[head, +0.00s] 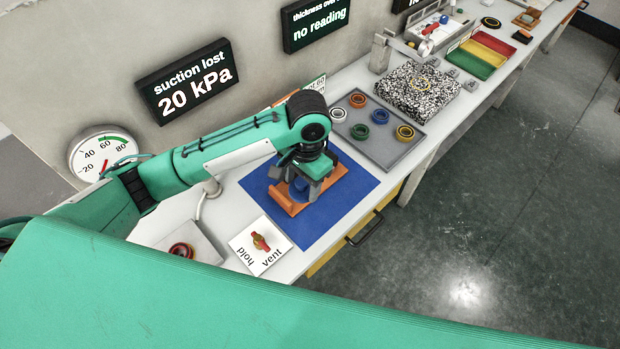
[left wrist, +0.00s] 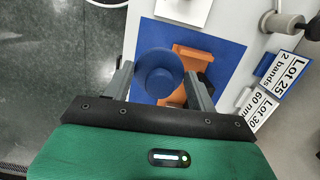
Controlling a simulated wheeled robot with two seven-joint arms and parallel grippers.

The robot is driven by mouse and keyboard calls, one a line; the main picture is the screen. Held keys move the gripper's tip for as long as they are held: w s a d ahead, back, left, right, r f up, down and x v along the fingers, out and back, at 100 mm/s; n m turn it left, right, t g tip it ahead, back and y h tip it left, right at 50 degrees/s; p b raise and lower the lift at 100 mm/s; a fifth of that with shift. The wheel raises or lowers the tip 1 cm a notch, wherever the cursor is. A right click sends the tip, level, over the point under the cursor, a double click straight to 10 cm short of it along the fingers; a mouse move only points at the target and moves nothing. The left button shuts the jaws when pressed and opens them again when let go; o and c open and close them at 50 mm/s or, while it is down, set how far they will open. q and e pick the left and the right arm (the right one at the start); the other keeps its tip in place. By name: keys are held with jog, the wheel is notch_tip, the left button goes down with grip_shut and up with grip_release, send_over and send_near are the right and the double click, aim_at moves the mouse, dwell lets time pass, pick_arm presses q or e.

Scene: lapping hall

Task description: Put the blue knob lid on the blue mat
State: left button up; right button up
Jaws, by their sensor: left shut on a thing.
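My left gripper (head: 301,187) is shut on the blue knob lid (head: 299,190). In the left wrist view the round blue lid (left wrist: 159,76) shows between the two fingers (left wrist: 160,90), its knob facing the camera. The lid is over the blue mat (head: 318,230), which also shows in the left wrist view (left wrist: 226,60). An orange stand (head: 340,187) lies on the mat under and beside the gripper. I cannot tell whether the lid touches the stand or the mat. My right gripper is not in view.
A grey tray (head: 385,152) with several coloured rings lies right of the mat. A white plate with a red-handled valve (head: 260,242) is at its near left edge. A speckled block (head: 417,90) stands farther along the bench.

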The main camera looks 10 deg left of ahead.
pick_arm(q)
jog(key=shift+s+d+m, duration=0.15)
jog(key=shift+d+m, duration=0.15)
jog(key=shift+d, duration=0.15)
jog(key=shift+s+d+f, duration=0.1)
jog(key=shift+f, duration=0.1)
notch_tip(320, 180, down, 3)
jog(key=shift+f+b, duration=0.1)
jog(key=shift+b, duration=0.25)
jog(key=p, duration=0.1)
send_over(306, 230)
notch_tip(306, 230, down, 6)
jog(key=f, duration=0.2)
jog(key=f+p, duration=0.1)
jog(key=f, duration=0.3)
jog(key=shift+w+d+f, duration=0.1)
jog(key=shift+w+f, duration=0.05)
jog(key=shift+w, duration=0.1)
notch_tip(306, 230, down, 4)
jog(key=shift+r+p, duration=0.1)
jog(key=shift+p, duration=0.4)
jog(key=shift+f, duration=0.2)
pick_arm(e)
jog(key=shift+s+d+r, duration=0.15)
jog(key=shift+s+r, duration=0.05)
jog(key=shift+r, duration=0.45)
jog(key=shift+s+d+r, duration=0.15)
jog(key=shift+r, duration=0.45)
pick_arm(q)
jog(key=shift+f, duration=0.15)
